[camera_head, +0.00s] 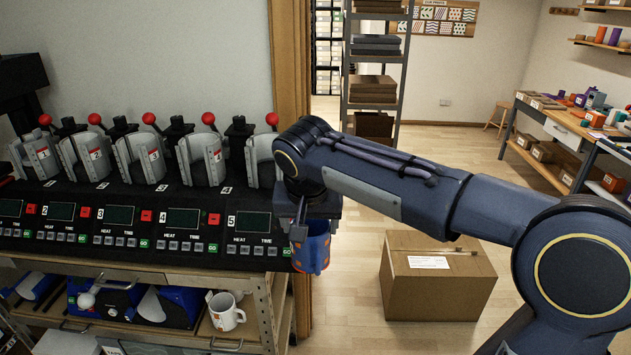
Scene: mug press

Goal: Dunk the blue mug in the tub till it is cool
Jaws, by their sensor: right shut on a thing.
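My right arm comes in from the right, and its gripper (301,228) is shut on the blue mug (313,252). The mug has orange marks on its side and hangs just right of the press bench's right end. The gripper covers the mug's upper left part, and I cannot see inside it. No tub can be made out. My left gripper is not in view.
A row of several numbered mug presses (137,157) with red-knobbed levers stands behind control panels (120,222). A white mug (226,312) sits on the shelf below. A cardboard box (437,285) stands on the floor. Open floor lies behind it.

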